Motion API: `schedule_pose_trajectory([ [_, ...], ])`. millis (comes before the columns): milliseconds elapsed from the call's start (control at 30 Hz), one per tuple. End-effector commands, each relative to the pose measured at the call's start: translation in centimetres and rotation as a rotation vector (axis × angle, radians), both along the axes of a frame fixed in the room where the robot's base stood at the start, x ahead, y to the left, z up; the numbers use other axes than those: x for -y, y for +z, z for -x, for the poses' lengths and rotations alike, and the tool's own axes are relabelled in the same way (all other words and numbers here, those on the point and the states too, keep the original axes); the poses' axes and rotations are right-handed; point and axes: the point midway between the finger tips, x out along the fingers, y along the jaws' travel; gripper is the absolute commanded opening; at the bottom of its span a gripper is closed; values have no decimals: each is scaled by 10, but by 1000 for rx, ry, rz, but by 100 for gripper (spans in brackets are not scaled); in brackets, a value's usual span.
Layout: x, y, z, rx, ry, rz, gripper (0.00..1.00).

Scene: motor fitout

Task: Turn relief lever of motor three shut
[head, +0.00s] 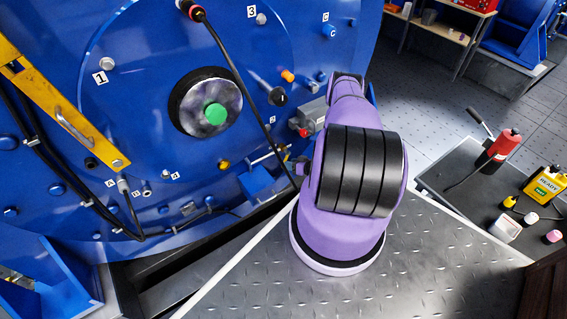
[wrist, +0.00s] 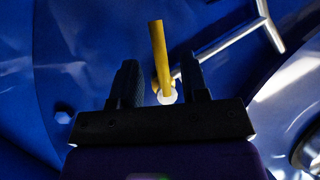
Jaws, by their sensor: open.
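A yellow lever (wrist: 160,55) with a pale round end (wrist: 167,96) shows in the wrist view, standing upright in the picture against the blue motor. My gripper (wrist: 160,74) is open, its two black fingers on either side of the lever's lower part, with gaps visible. I cannot tell how deep the lever sits between the fingers. In the head view the large blue motor housing (head: 135,40) fills the left. My purple arm reaches to its lower right side and hides most of the gripper and the lever. No motor number for this lever is readable.
A bright metal pipe (wrist: 228,40) runs behind the lever. A black cable (head: 235,75) hangs across the motor face near my arm. A dark bench (head: 465,205) at right holds a red bottle (head: 505,145) and a yellow container (head: 543,185).

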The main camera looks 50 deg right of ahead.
Motion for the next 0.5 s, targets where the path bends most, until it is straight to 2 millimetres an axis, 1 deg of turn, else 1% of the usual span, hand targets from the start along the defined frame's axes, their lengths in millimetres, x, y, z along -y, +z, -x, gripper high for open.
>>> schedule_pose_trajectory([
  [33, -2, -3, -8, 1, 2, 1, 41],
  [100, -3, -7, -18, 0, 1, 1, 41],
  [200, -4, -11, -29, 2, 2, 0, 41],
  [333, -5, -15, -38, 0, 0, 1, 41],
  [500, -5, -16, -42, 0, 0, 0, 41],
])
